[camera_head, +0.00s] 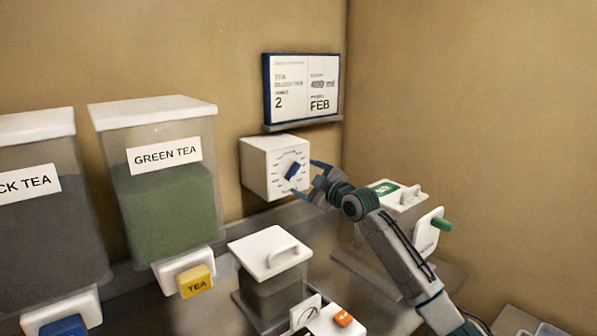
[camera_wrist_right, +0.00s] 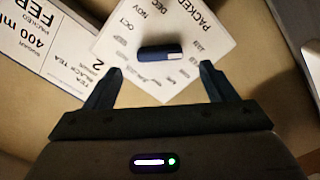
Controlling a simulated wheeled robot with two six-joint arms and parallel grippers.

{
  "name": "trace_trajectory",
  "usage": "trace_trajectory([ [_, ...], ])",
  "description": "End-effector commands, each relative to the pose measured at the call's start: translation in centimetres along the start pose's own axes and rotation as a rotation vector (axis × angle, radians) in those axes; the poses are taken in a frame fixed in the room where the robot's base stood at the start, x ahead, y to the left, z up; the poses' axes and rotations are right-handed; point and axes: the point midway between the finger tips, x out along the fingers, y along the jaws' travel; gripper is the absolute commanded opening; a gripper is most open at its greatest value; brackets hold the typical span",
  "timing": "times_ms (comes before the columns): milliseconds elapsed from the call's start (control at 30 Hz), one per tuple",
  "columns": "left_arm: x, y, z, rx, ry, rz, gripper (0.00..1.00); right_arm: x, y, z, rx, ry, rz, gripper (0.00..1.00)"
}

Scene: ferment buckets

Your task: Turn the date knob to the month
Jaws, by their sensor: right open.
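The date knob (camera_head: 292,170) is a small dark blue bar on the front of a white dial box (camera_head: 258,163) fixed to the back wall. In the right wrist view the knob (camera_wrist_right: 160,51) lies across a white dial face (camera_wrist_right: 186,82) reading PACKED, with OCT, NOV and DEC legible and other months blurred. A pale mark shows at the knob's right end there. The sign (camera_head: 301,88) above the box reads FEB. My right gripper (camera_head: 307,178) is open in front of the dial, its blue fingers apart on either side of the knob. My left gripper is out of view.
A green tea bin (camera_head: 160,180) and a black tea bin (camera_head: 45,215) stand left. A lidded container (camera_head: 270,255) stands below the dial. A white device (camera_head: 400,205) with a green knob (camera_head: 442,224) sits close to my right arm. The right wall is bare.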

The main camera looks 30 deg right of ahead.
Motion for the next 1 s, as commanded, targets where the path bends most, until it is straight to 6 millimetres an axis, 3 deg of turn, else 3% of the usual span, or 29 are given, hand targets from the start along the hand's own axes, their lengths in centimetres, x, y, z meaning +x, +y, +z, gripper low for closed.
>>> trace_trajectory([
  [100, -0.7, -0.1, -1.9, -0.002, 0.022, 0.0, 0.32, 1.9, 0.1, -0.3, 0.005, 0.002, -0.001, 0.78],
  [200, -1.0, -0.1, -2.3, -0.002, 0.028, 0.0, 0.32, 3.1, 0.1, -0.1, 0.004, 0.0, 0.0, 0.78],
  [633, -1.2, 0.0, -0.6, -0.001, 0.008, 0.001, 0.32, 4.2, -0.1, 0.0, 0.0, 0.0, -0.001, 0.78],
  [667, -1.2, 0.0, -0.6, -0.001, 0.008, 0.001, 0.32, 4.2, -0.1, 0.0, 0.0, 0.0, -0.001, 0.76],
  [867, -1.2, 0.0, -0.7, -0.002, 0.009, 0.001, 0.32, 4.1, -0.1, 0.0, 0.0, 0.0, -0.001, 0.37],
  [1000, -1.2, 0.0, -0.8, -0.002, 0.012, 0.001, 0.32, 4.1, -0.1, 0.0, 0.007, 0.0, -0.001, 0.34],
])
